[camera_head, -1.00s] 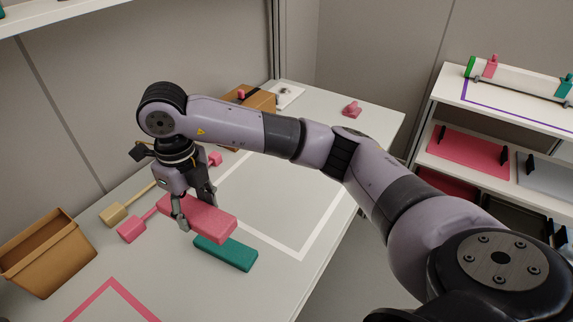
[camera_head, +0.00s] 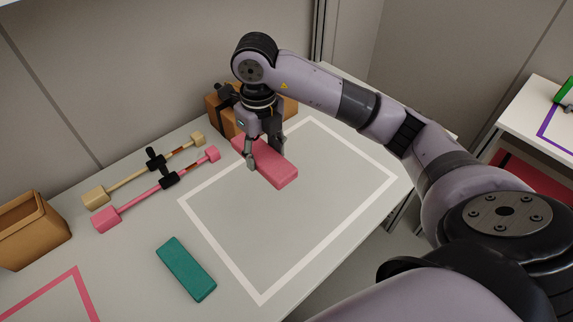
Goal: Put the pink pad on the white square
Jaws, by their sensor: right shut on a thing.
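The pink pad (camera_head: 274,170) is a flat block held by my right gripper (camera_head: 266,157). The gripper is shut on it, pointing down from above. The pad shows over the back left part of the white square (camera_head: 222,248), an outline on the table. I cannot tell for sure whether the pad touches the table or hangs a little above it. Part of the pad's far end is hidden behind the fingers. My left gripper is not in view.
A teal pad (camera_head: 186,268) lies left of the white square. Pink and tan bars (camera_head: 150,195) with black clips lie along the wall side. A tan bin (camera_head: 35,230) stands at the left, a brown box (camera_head: 228,118) behind the gripper. A pink outline (camera_head: 62,285) is at front left.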

